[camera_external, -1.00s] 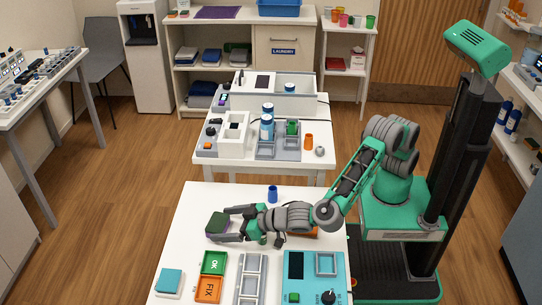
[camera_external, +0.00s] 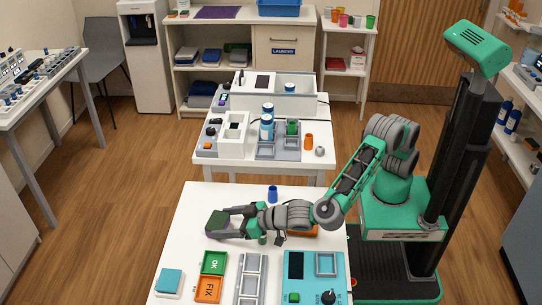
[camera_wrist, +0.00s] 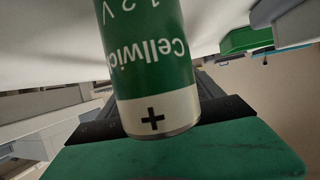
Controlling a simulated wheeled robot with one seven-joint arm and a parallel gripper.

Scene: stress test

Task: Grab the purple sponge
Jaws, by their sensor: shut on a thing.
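The purple sponge (camera_external: 217,220) is a small block with a dark green top layer and purple showing along its lower edge. It lies at the left side of the near white table (camera_external: 190,275). My gripper (camera_external: 218,224) reaches it from the right, its two fingers closed against opposite sides of the sponge. In the wrist view a dark green pad face, likely the sponge (camera_wrist: 180,158), fills the bottom. A green and white battery (camera_wrist: 152,75) marked "Cellwick 1.2 V" stands close to the camera and hides much of the fingers.
A blue cup (camera_external: 272,194) stands behind my wrist. In front lie a green OK tray (camera_external: 213,263), an orange FIX tray (camera_external: 208,289), a grey rack (camera_external: 250,280), a teal device (camera_external: 312,275) and a teal block on a white base (camera_external: 170,281). The table's far left is clear.

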